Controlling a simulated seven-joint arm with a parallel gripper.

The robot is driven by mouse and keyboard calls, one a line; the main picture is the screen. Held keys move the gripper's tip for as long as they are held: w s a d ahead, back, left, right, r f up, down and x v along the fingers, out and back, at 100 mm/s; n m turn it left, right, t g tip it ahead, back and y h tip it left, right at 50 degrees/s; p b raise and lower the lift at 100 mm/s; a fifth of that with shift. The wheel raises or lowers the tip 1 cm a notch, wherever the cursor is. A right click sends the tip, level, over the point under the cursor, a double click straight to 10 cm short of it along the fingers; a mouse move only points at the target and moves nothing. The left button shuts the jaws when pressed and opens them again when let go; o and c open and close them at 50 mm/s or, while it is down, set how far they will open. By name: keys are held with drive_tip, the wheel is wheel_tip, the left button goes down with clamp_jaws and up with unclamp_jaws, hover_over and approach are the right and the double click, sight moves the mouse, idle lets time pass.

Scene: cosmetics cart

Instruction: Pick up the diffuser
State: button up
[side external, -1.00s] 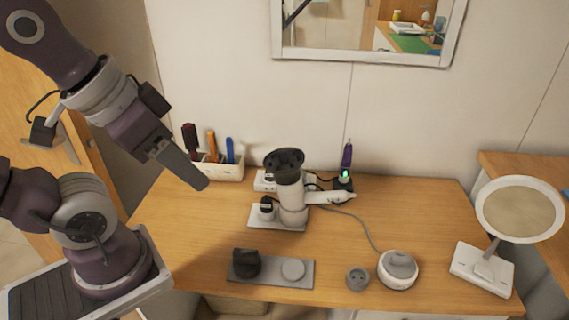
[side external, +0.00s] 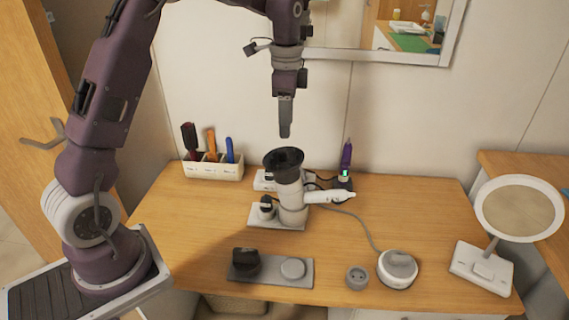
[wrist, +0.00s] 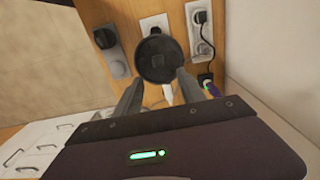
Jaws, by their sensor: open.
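The diffuser (side external: 283,158) is a black, wide bowl-shaped piece facing up on top of a white hair dryer (side external: 292,200), which stands upright on a white base plate. The dryer's handle points right. My gripper (side external: 285,134) points straight down a short way above the diffuser, apart from it and empty. In the wrist view the diffuser's dark round rim (wrist: 160,58) lies ahead of my fingers, between the lines of the two tips. The fingers (wrist: 160,80) are spread open. The diffuser hides most of the dryer in the wrist view.
A white holder (side external: 215,170) with brushes stands back left. A purple tool (side external: 346,160) stands close right of the dryer, near a power strip. A grey tray (side external: 270,272) with a black attachment lies in front. A round mirror (side external: 520,208) stands right. The wall is behind.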

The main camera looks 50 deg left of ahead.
sight(285, 150)
wheel_tip(285, 150, down, 7)
drive_tip(key=shift+s, duration=0.15)
drive_tip(key=shift+r, duration=0.1)
clamp_jaws()
